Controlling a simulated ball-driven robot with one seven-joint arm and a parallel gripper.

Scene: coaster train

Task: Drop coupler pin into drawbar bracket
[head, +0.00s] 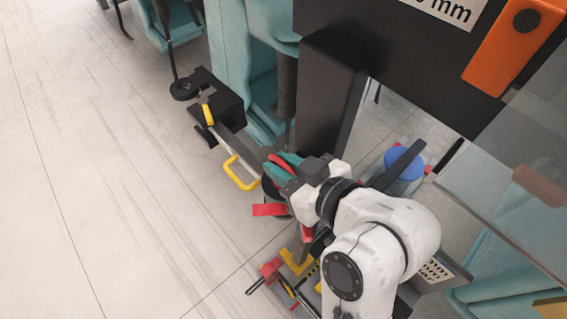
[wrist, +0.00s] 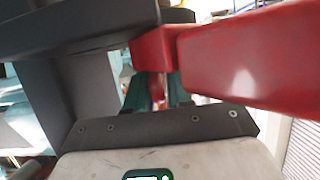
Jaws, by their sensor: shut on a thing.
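My gripper (head: 281,170), with teal fingers, is shut on a red piece, which I take to be the coupler pin (head: 282,163). In the wrist view, the red piece (wrist: 152,50) lies across the green fingers (wrist: 158,92) and a thick red arm runs to the right. The pin's lower end is hidden. A grey drawbar (head: 228,141) with a yellow loop handle (head: 241,173) reaches from a black block (head: 222,103) to beside my gripper. I cannot tell where the bracket's hole is. A dark housing (wrist: 75,75) fills the left of the wrist view, close to the fingers.
A red flat tab (head: 269,210) shows just below my gripper. A dark post (head: 325,95) and teal seats (head: 232,50) stand behind it. A blue round object (head: 404,163) lies right of my arm. Red and yellow parts (head: 290,268) sit below. Floor at left is clear.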

